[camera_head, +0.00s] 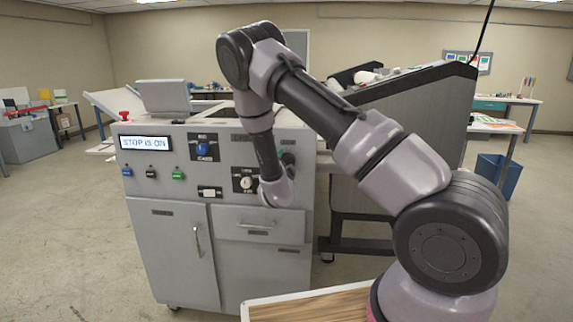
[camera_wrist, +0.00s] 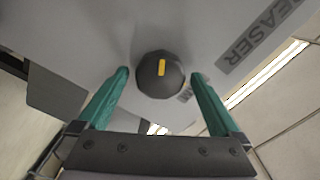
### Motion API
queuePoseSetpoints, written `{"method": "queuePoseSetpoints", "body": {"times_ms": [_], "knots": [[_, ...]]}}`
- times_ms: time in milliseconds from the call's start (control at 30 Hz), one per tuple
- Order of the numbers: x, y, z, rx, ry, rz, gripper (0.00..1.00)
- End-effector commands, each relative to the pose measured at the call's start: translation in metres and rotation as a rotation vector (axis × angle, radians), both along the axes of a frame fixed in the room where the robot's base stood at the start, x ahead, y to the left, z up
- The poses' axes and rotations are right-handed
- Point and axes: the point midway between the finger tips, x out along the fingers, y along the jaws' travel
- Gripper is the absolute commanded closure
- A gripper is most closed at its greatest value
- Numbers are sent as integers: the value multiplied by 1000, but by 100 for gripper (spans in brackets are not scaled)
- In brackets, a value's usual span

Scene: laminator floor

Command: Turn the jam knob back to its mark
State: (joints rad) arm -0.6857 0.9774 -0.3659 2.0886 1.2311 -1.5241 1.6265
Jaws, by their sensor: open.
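In the wrist view a dark round knob (camera_wrist: 160,84) with a yellow pointer line sits on the grey panel. The pointer runs nearly up and down in the picture. My gripper (camera_wrist: 159,74) is open, with one teal finger on each side of the knob. Clear gaps show between the fingertips and the knob, so it is not gripped. A label ending in "EASER" (camera_wrist: 258,38) is beside it, and a smaller label is partly hidden by the right finger. In the head view my wrist is at the panel's right side and blocks that area. I cannot make out a mark.
The grey laminator cabinet (camera_head: 170,240) has a display (camera_head: 145,142) reading "STOP IS ON". A red button (camera_head: 124,115) stands on top at left. A blue dial (camera_head: 203,147), a black-and-white dial (camera_head: 245,180) and small coloured buttons share the panel. A wooden-topped surface (camera_head: 310,305) is in front.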

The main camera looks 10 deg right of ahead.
Motion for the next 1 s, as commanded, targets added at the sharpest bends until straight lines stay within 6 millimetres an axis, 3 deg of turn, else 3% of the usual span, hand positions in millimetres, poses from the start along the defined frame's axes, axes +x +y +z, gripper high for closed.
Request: {"method": "queuePoseSetpoints", "body": {"times_ms": [367, 567, 1000], "knots": [[6, -2, 0, 0, 0, 1, 0], [6, -2, 0, 0, 0, 1, 76], [6, -1, 0, -89, 30, 1, 78]]}}
